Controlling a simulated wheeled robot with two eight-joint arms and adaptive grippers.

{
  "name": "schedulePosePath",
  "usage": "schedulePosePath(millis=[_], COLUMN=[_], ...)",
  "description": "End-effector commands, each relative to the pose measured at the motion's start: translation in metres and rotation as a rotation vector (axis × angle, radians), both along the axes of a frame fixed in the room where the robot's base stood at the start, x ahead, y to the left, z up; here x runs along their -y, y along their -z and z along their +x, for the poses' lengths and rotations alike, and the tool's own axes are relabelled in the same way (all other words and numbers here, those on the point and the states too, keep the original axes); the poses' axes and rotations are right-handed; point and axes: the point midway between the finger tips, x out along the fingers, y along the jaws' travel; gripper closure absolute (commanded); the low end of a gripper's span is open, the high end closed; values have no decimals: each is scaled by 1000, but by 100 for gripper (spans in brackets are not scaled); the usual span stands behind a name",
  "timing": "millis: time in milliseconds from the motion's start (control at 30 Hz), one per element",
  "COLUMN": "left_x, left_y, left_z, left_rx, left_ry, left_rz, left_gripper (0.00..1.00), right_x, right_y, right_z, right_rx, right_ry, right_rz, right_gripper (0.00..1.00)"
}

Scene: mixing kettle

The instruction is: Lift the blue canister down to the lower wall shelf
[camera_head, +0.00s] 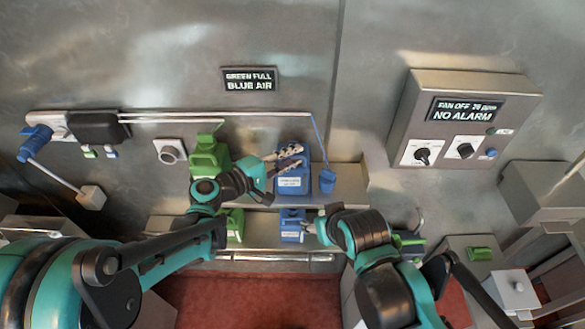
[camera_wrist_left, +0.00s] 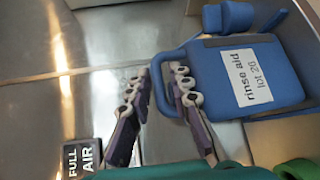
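The blue canister (camera_head: 293,182) stands upright on the upper wall shelf and carries a white label. In the left wrist view the canister (camera_wrist_left: 215,75) shows its label, "rinse aid", its cap and its handle loop. My left gripper (camera_head: 286,156) is at the canister's handle, with its fingers apart. In the wrist view the fingers of this gripper (camera_wrist_left: 160,75) lie on either side of the handle bar; whether they touch it is unclear. My right gripper (camera_head: 325,227) is near the lower wall shelf (camera_head: 265,241), largely hidden by its own wrist.
A green canister (camera_head: 209,156) stands left on the upper shelf. A smaller green container (camera_head: 235,224) and blue container (camera_head: 292,226) occupy the lower shelf. A blue cup-like piece (camera_head: 327,180) hangs beside the blue canister. A control box (camera_head: 460,120) juts out at right.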

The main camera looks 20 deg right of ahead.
Motion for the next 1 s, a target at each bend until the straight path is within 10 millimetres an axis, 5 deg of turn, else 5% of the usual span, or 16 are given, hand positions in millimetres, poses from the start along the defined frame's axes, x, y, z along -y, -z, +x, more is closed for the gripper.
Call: schedulePosePath(millis=[133,200,667,1000], left_x=[0,0,-1,-1], left_y=[0,0,-4,-59], left_z=[0,0,0,-1], left_rx=[0,0,0,0], left_ry=[0,0,-1,-1], left_rz=[0,0,0,0], left_gripper=[82,100,100,100], right_x=[0,0,0,0], right_y=[0,0,-1,-10], right_z=[0,0,0,0], right_rx=[0,0,0,0], right_ry=[0,0,0,0], right_rz=[0,0,0,0], right_gripper=[44,44,44,44])
